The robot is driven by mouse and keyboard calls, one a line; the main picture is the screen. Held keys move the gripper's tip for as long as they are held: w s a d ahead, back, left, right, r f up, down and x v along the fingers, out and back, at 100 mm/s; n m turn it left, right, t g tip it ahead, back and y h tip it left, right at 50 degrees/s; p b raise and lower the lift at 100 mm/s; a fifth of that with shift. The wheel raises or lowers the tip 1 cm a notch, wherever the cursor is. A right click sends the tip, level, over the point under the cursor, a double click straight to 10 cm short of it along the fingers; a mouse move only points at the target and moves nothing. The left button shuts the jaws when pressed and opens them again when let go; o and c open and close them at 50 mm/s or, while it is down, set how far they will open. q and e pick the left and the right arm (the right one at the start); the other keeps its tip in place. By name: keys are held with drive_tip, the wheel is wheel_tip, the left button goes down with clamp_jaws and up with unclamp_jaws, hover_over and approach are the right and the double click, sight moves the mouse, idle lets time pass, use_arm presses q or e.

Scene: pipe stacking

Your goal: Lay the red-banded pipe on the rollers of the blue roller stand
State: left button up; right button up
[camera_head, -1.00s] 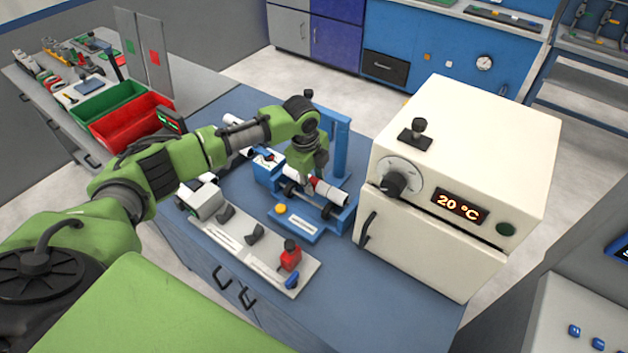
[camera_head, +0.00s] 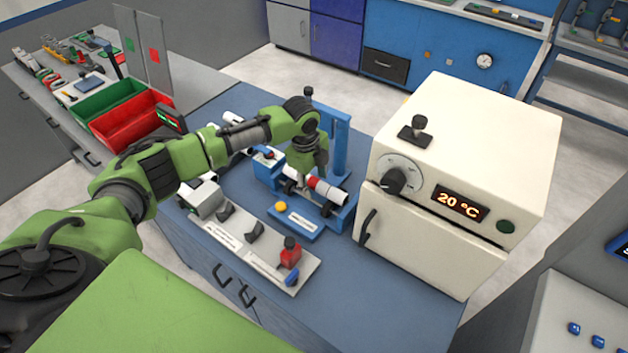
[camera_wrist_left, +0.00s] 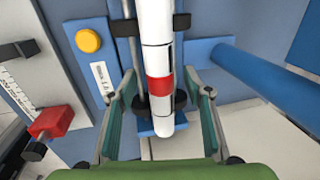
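The white pipe with a red band (camera_head: 326,190) lies along the blue roller stand (camera_head: 340,217), between the toolhead-like blue block and the oven. In the left wrist view the red-banded pipe (camera_wrist_left: 157,50) runs over black rollers (camera_wrist_left: 178,102) and appears to rest on them. My left gripper (camera_head: 305,183) points down over the pipe. In the left wrist view its fingers (camera_wrist_left: 160,78) stand apart, one on each side of the pipe, with visible gaps. My right gripper is not in view.
A white oven (camera_head: 440,225) reading 20 °C stands close on the right. A blue post (camera_head: 340,145) rises behind the stand. Other white pipe parts (camera_head: 233,119) show behind my left arm.

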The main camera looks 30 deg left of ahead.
use_arm(q)
wheel_tip(320, 180, up, 12)
drive_tip(key=s, duration=0.2)
drive_tip(key=shift+a+f, duration=0.15)
drive_tip(key=shift+s, duration=0.15)
idle(0.5)
